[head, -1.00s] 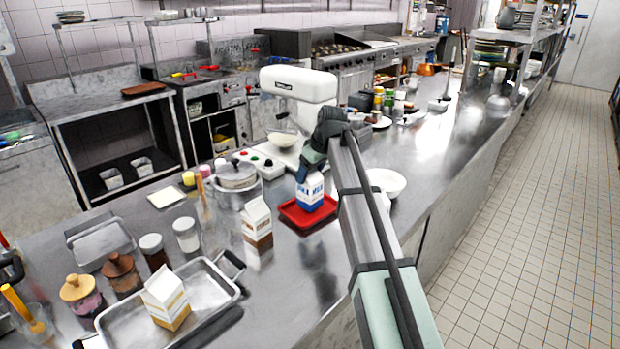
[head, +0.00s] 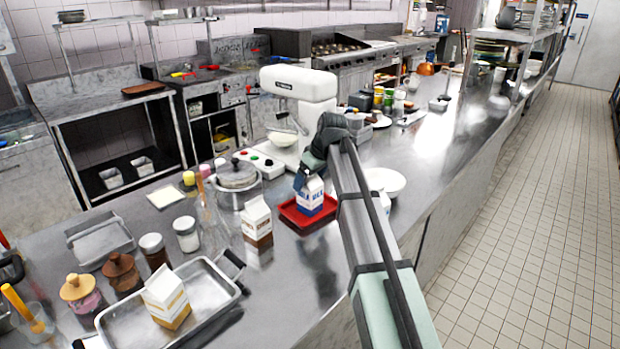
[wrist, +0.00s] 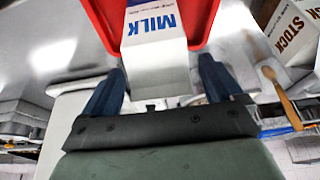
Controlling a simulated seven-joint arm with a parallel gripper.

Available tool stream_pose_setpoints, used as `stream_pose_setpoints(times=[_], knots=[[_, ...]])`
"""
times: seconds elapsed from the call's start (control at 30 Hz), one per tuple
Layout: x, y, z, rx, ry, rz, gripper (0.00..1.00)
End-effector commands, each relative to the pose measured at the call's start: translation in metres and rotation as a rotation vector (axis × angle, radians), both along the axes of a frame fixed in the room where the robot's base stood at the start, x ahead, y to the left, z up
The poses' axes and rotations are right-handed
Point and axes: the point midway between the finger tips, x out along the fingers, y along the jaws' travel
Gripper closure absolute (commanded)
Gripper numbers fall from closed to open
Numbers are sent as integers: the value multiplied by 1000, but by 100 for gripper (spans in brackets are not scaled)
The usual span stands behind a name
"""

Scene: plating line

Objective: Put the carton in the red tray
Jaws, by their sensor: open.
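A blue and white milk carton (head: 311,196) stands upright in the red tray (head: 290,213) on the steel counter. In the wrist view the carton (wrist: 153,25) shows its "MILK" lettering, with the red tray (wrist: 98,22) around it. My gripper (head: 306,177) is just above and beside the carton's top. Its two fingers (wrist: 165,88) are spread apart and the carton's top reaches toward the gap between them. I see no grip on the carton.
A brown and white carton (head: 257,222) stands left of the red tray. Another carton (head: 166,298) stands in a metal tray (head: 215,278). A white bowl (head: 386,181) is to the right, a lidded pot (head: 237,180) to the left and a white mixer (head: 300,90) behind.

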Motion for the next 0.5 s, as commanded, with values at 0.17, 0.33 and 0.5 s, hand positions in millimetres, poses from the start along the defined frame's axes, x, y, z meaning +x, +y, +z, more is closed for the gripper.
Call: stream_pose_setpoints(times=[0.17,0.33,0.5], knots=[[0,0,4,0,0,0,7],[-5,-6,21,0,-3,-1,7],[-13,-14,50,0,-3,-1,7]])
